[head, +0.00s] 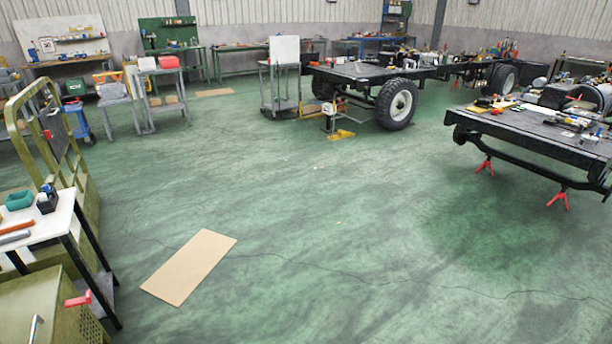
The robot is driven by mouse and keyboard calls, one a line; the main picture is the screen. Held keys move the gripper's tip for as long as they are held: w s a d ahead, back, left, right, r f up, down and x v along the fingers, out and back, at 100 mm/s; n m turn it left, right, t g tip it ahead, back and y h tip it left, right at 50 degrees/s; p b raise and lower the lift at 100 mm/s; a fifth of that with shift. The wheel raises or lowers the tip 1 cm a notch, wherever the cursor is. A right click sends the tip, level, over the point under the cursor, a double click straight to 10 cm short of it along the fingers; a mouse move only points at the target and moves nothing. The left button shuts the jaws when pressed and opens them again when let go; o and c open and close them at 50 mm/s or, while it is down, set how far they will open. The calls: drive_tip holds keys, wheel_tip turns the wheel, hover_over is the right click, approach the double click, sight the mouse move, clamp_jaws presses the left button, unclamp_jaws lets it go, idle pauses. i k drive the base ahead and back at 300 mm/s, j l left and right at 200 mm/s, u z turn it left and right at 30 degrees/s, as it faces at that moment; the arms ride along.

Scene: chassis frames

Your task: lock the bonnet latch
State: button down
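I cannot pick out a bonnet or its latch with certainty in the head view. An olive-green metal body part (40,300) fills the lower left corner. A red-tipped piece (78,299) and a silver curved handle (36,328) show on it; I cannot tell whether either is a latch. An olive-green frame (45,95) stands upright behind it. My gripper is not in view.
A white-topped table (50,222) with tools stands at the left. A tan board (190,266) lies on the open green floor. A wheeled chassis (365,75) stands at the back; another chassis (540,125) on red stands (558,198) is at the right.

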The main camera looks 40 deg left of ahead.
sight(87, 300)
drive_tip(key=i+j+u, duration=0.1)
drive_tip(key=u, duration=0.35)
drive_tip(key=i+u, duration=0.25)
drive_tip(key=u, duration=0.2)
drive_tip(key=i+l+u, duration=0.1)
drive_tip(key=u, duration=0.4)
drive_tip(key=i+l+u, duration=0.15)
drive_tip(key=i+u, duration=0.15)
drive_tip(key=u, duration=0.15)
drive_tip(key=i+j+u, duration=0.1)
drive_tip(key=u, duration=0.3)
drive_tip(key=i+u, duration=0.25)
drive_tip(key=u, duration=0.2)
drive_tip(key=i+u, duration=0.2)
drive_tip(key=u, duration=0.2)
drive_tip(key=z, duration=0.15)
